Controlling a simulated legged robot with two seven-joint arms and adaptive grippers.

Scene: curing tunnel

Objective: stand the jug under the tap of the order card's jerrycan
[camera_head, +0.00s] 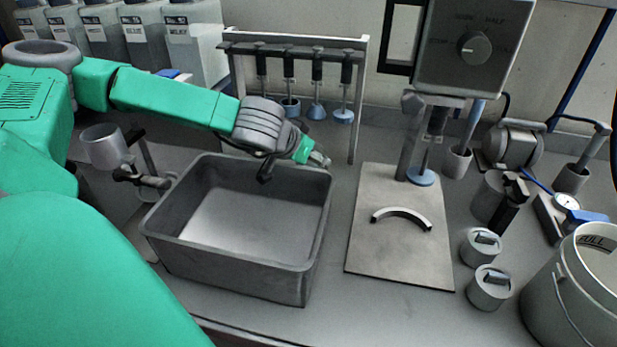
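A row of grey jerrycans (145,38) with pale label plates stands at the back left; the lettering is too small to read surely, and I cannot make out their taps. A dark grey cylindrical vessel (487,197) with a black upright handle stands right of the metal plate and may be the jug. No order card can be clearly identified. My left gripper (319,160) is over the back right corner of the grey bin, far from that vessel. It is small and seen edge-on, so its opening is unclear. My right gripper is not in view.
The deep grey bin (225,275) is empty. A rack (295,45) of hanging stirrers stands behind it. A machine with a dial (472,45) rises behind a metal plate (400,265) bearing a curved bar. Lidded tins (489,289) and a pail (565,305) crowd the right.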

